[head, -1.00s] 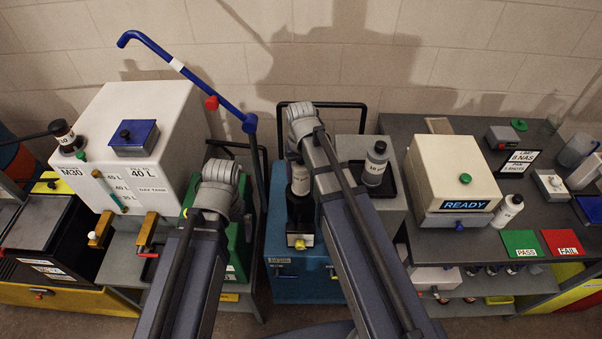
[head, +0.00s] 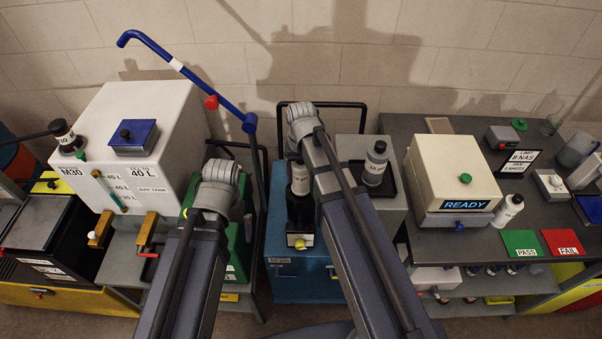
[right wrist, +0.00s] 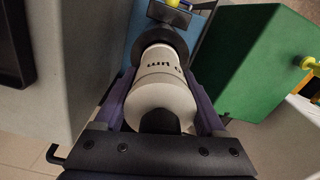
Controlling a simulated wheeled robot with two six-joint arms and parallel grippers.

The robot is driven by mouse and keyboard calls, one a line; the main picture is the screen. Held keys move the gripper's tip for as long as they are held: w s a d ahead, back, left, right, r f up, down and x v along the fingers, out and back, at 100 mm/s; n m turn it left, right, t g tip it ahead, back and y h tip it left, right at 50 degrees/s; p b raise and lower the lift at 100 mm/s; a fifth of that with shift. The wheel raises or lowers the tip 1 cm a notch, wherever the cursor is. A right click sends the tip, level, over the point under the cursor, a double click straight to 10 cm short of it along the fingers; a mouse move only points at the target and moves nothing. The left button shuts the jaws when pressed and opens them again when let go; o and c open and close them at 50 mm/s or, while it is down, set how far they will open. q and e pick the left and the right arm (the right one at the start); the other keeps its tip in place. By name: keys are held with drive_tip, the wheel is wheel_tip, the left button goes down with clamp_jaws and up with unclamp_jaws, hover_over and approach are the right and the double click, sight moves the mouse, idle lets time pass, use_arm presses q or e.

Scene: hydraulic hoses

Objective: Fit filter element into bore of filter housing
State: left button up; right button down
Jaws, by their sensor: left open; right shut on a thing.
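The filter element (head: 300,180) is a white cylinder with dark print, upright at the black filter housing on the blue cart. In the right wrist view the filter element (right wrist: 160,95) lies between the purple jaws of my right gripper (right wrist: 160,112), which is shut on it. Its far end meets the black round mouth of the filter housing (right wrist: 163,38); I cannot tell how deep it sits in the bore. The housing (head: 300,212) also shows in the head view, partly hidden by my right arm. My left gripper is hidden behind my left arm.
A green box (right wrist: 250,62) stands close beside the housing. The blue cart's black handle (head: 322,104) rises behind. A blue bent pipe (head: 190,73) leans left.

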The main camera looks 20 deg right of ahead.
sight(301, 184)
drive_tip(key=shift+f+b, duration=2.65)
drive_tip(key=shift+f, duration=0.1)
drive_tip(key=shift+r, duration=0.2)
drive_tip(key=shift+r+p, duration=2.4)
drive_tip(key=shift+p, duration=0.15)
drive_tip(key=shift+f+b, duration=2.55)
drive_tip(key=shift+f, duration=0.05)
unclamp_jaws()
drive_tip(key=shift+r, duration=0.1)
